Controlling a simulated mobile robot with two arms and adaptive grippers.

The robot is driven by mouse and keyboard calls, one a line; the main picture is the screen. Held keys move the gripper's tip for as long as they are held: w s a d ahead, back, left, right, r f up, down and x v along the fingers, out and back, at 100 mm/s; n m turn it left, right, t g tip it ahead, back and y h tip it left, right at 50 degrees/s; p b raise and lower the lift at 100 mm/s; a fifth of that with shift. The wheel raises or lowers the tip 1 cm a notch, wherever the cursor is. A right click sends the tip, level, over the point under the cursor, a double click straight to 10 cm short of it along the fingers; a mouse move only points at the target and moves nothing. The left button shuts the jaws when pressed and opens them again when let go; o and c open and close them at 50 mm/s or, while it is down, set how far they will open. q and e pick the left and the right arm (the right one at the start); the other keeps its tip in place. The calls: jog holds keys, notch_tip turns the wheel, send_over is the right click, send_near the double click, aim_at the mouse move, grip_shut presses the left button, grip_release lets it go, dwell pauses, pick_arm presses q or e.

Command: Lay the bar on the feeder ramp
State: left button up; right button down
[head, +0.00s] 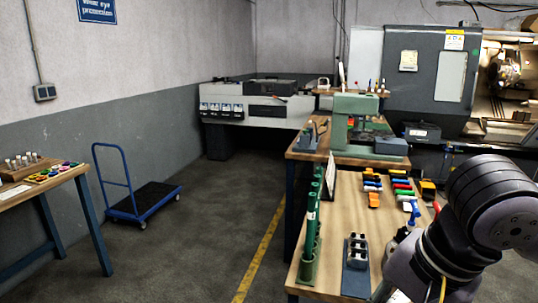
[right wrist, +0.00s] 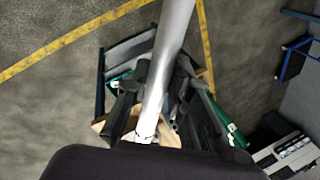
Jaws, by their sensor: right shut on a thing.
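A long, smooth silver bar (right wrist: 172,50) runs from my right gripper to the top edge of the right wrist view. My right gripper (right wrist: 158,97) is shut on it, with a dark finger on each side. The bar cannot be made out in the head view, where my right arm is at the lower right. A long light-grey machine (head: 230,132), which looks like the bar feeder, stands against the back wall, far from my arm. I cannot make out its ramp clearly. My left gripper is not in view.
A wooden bench (head: 335,225) with a green rack (head: 309,235), a dark block (head: 356,268) and coloured parts stands at the right. A blue trolley (head: 145,198) and another table (head: 20,195) are at the left. The floor between is free. A lathe (head: 425,80) stands behind.

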jog(key=w+d+f+n+g, duration=0.1)
jog(key=w+f+n, duration=0.1)
jog(key=f+n, duration=0.3)
jog(key=w+d+f+n+g+y, duration=0.1)
jog(key=w+d+f+n, duration=0.1)
jog(key=f+n, duration=0.3)
notch_tip(320, 180, down, 3)
jog(key=shift+r+g, duration=0.1)
jog(key=shift+g, duration=0.2)
jog(key=shift+r, duration=0.1)
